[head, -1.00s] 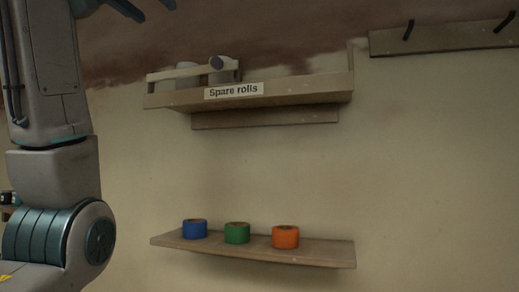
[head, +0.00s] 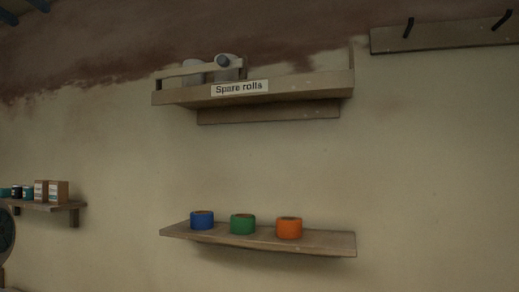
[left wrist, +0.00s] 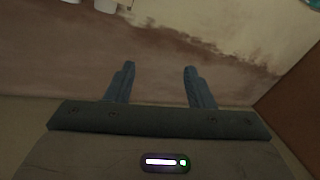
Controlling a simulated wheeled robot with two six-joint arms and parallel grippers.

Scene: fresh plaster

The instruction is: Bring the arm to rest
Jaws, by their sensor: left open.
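My left gripper (head: 30,14) shows only as blue fingertips at the top left corner of the head view. In the left wrist view my left gripper (left wrist: 160,69) has its two blue fingers wide apart with nothing between them. It is clear of the shelves. Part of my left arm shows at the left edge of the head view. My right gripper is in neither view.
An upper shelf labelled "Spare rolls" (head: 300,90) holds pale rolls (head: 194,72). A lower shelf (head: 335,242) carries blue (head: 202,221), green (head: 242,225) and orange (head: 289,229) rolls. A small shelf (head: 68,206) holds boxes. A peg rail (head: 455,36) is at upper right.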

